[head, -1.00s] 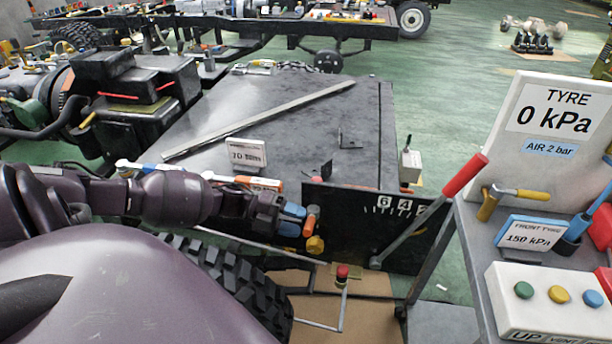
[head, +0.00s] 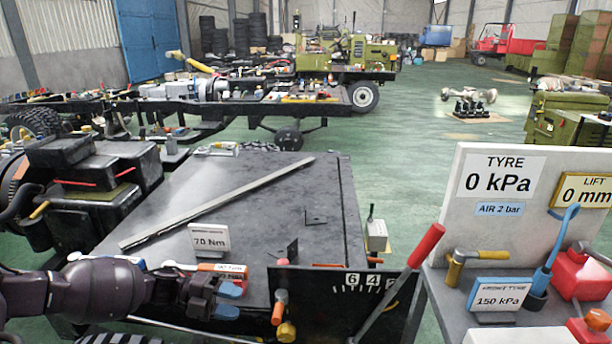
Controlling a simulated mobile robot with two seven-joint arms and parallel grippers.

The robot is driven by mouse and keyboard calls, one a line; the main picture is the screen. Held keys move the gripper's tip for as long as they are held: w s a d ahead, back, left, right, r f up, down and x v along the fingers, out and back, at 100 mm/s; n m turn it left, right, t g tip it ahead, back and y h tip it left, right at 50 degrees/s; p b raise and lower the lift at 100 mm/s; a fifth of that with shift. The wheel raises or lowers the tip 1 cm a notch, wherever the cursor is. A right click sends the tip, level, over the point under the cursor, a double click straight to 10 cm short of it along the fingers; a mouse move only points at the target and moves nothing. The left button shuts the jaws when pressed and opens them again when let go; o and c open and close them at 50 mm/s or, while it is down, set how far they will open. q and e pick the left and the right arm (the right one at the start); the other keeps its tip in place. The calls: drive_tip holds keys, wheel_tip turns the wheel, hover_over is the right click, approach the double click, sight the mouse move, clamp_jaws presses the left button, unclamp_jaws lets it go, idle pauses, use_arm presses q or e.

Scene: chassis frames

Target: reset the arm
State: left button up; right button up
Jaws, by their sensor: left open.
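My left arm comes in from the lower left in the head view. My left gripper (head: 226,299) is open, with blue fingertips pointing right. It is empty, just left of an orange-handled valve (head: 280,306) with a yellow knob on the black panel. It appears apart from the valve. My right gripper does not show.
A dark bench top (head: 250,205) carries a long metal bar (head: 215,203) and a 70 Nm card (head: 209,238). A red-handled lever (head: 400,280) rises right of the black panel. A white tyre board (head: 490,235) stands right.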

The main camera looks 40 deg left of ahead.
use_arm(q)
drive_tip(key=s+d+f+n+t+y, duration=0.4)
drive_tip(key=d+f+n+t+y, duration=0.3)
drive_tip(key=d+n, duration=0.55)
drive_tip(key=s+d+f+n+g+y, duration=0.3)
drive_tip(key=s+d+f+n+y, duration=0.1)
drive_tip(key=n, duration=1)
drive_tip(key=s+d+y, duration=0.1)
drive_tip(key=s+y, duration=0.1)
drive_tip(key=s, duration=0.1)
drive_tip(key=shift+s+f+g+y, duration=0.3)
drive_tip(key=shift+s+g, duration=0.05)
drive_tip(key=shift+g, duration=0.05)
